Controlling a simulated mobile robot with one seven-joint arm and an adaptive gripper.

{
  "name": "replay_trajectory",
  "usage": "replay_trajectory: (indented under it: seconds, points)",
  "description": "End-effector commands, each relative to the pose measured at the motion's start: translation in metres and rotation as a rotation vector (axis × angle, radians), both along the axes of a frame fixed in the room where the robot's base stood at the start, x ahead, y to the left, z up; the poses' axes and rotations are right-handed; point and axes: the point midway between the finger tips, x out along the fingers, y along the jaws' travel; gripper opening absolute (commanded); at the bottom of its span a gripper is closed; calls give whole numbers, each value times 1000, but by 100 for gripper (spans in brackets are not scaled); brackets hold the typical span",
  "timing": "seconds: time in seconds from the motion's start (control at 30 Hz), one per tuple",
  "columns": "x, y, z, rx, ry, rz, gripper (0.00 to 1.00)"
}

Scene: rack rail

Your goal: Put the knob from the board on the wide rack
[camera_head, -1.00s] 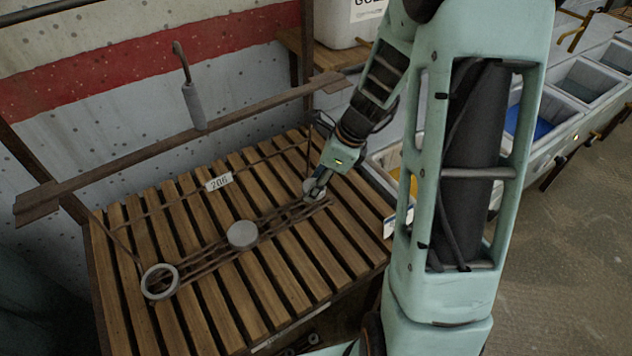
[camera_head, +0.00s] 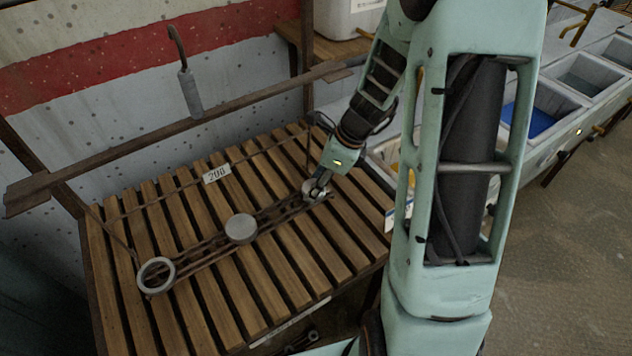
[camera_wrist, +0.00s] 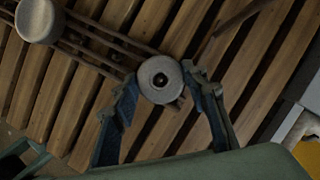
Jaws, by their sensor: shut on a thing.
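A grey round knob (camera_wrist: 160,80) with a dark centre sits between the fingers of my gripper (camera_wrist: 165,95) in the wrist view. My gripper (camera_head: 318,188) is shut on it in the head view, where its fingers partly cover the knob (camera_head: 311,187). The knob is at the right end of a long narrow rack of dark rails (camera_head: 196,251) on a slatted wooden table (camera_head: 285,250). I cannot tell whether it rests on the rails or hangs just above them. A solid grey disc (camera_head: 240,229) sits mid-rack and a grey ring (camera_head: 156,275) at its left end.
A numbered tag (camera_head: 217,173) is behind the rack. A plank (camera_head: 150,148) runs above the table's back, with a hook with a grey handle (camera_head: 189,92) above it. Bins (camera_head: 545,110) stand to the right. Bare slats lie in front of the rack.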

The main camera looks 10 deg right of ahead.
Motion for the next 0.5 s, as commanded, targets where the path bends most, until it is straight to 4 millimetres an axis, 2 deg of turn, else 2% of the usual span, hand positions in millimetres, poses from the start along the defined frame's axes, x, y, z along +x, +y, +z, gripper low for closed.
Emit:
replay_trajectory:
  seconds: [0.3, 0.33, 0.5]
  points:
    - [0, 0, 0, 0, 0, 0, 13]
    - [0, 0, 0, 0, 0, 0, 42]
    - [0, 0, 0, 0, 0, 0, 61]
